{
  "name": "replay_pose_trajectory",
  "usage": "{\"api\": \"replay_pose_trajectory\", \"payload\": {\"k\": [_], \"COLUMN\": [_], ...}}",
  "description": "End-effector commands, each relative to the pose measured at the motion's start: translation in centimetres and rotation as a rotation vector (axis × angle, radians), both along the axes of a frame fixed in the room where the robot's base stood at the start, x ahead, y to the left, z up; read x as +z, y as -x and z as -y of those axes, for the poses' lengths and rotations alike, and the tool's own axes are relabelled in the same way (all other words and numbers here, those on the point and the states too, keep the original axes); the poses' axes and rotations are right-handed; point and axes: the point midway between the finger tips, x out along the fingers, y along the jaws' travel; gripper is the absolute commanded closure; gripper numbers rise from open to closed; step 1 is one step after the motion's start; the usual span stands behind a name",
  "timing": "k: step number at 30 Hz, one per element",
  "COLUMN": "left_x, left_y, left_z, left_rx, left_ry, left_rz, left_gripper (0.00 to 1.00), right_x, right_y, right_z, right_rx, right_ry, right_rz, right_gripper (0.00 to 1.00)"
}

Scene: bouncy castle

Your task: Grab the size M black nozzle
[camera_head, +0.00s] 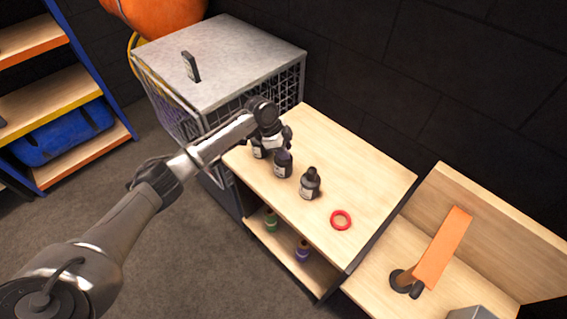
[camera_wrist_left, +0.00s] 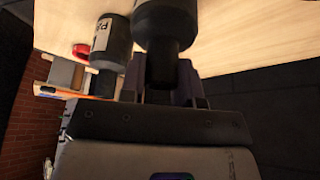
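Three black nozzles with pale labels stand in a row on the wooden table top: the far left one (camera_head: 258,150), the middle one (camera_head: 283,164) and the right one (camera_head: 310,185). I cannot read their sizes. My left gripper (camera_head: 277,139) is low over the left and middle nozzles. In the left wrist view, a black nozzle (camera_wrist_left: 165,22) has its narrow neck between my left fingers (camera_wrist_left: 165,75); whether they grip it is unclear. Another labelled nozzle (camera_wrist_left: 112,42) stands beside it. My right gripper is not in view.
A red ring (camera_head: 341,220) lies right of the nozzles. Green (camera_head: 271,220) and purple (camera_head: 303,250) bottles stand on the shelf below. A wire cage with a grey top (camera_head: 225,65) stands behind left. An orange-handled thing (camera_head: 443,250) is at right.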

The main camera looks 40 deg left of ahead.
Motion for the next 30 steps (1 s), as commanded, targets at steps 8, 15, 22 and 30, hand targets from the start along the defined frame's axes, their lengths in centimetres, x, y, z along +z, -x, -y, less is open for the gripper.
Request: {"api": "replay_pose_trajectory", "payload": {"k": [8, 15, 22, 30], "left_x": [0.0, 0.1, 0.4, 3.4], "left_y": [0.0, 0.0, 0.0, -0.1], "left_z": [0.0, 0.0, 0.0, -0.1], "left_rx": [0.000, 0.000, -0.001, 0.000], "left_ry": [0.000, 0.000, 0.000, -0.001], "left_rz": [0.000, 0.001, 0.002, 0.005], "left_gripper": [0.98, 1.00, 1.00, 1.00], "right_x": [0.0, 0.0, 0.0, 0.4], "right_y": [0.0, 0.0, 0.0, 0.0], "right_z": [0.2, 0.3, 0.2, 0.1], "right_rx": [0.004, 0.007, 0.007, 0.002], "right_ry": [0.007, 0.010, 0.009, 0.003], "right_rz": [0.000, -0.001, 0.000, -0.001], "right_gripper": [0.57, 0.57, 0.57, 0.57]}}
